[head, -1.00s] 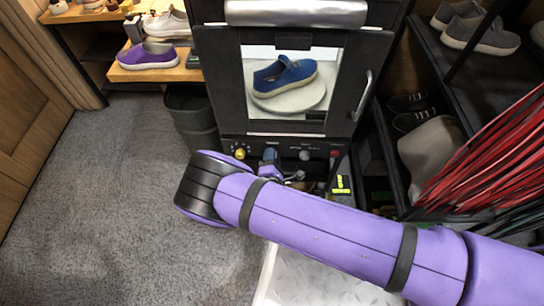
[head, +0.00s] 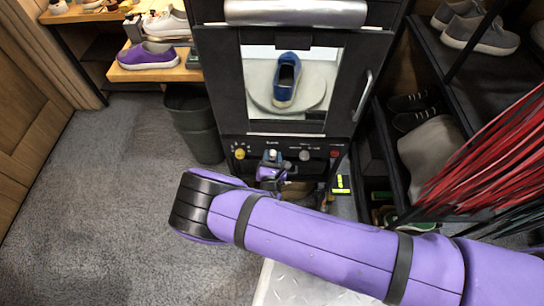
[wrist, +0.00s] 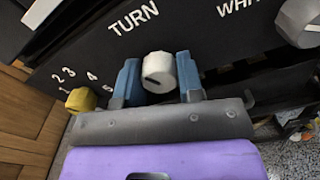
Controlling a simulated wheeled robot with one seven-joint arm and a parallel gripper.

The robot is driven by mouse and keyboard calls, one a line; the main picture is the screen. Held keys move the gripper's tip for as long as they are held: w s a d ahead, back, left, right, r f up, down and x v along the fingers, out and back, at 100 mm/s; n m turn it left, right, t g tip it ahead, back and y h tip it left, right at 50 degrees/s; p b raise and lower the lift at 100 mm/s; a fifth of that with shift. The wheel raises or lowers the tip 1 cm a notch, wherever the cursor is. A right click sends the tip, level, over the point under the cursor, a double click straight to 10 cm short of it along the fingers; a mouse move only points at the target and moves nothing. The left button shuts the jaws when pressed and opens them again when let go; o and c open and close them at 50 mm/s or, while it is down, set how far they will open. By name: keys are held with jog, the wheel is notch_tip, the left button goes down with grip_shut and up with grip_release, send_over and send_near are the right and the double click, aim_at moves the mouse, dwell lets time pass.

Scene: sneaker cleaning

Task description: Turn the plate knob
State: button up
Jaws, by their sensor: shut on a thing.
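The plate knob (wrist: 158,72) is a pale, round knob with a dark pointer mark, set below the word TURN on the black panel in the wrist view. My gripper (wrist: 158,80) has its blue fingers on either side of the knob and is shut on it. In the head view, my gripper (head: 271,158) is at the panel under the cabinet window, and my wrist partly hides it. Behind the window, a blue shoe (head: 287,80) sits on the round plate (head: 315,90), its length running toward and away from the door.
A yellow knob (head: 239,153) is left of my gripper; a grey knob (head: 305,155) and a red button (head: 334,153) are to the right. A dark bin (head: 193,120) stands left of the cabinet. Shoe shelves (head: 455,70) are at the right.

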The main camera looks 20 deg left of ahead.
jog(key=shift+n, duration=0.6)
jog(key=o, duration=0.9)
jog(key=shift+s, duration=0.1)
jog(key=v, duration=1)
jog(key=shift+s+d, duration=0.2)
jog(key=shift+s, duration=0.1)
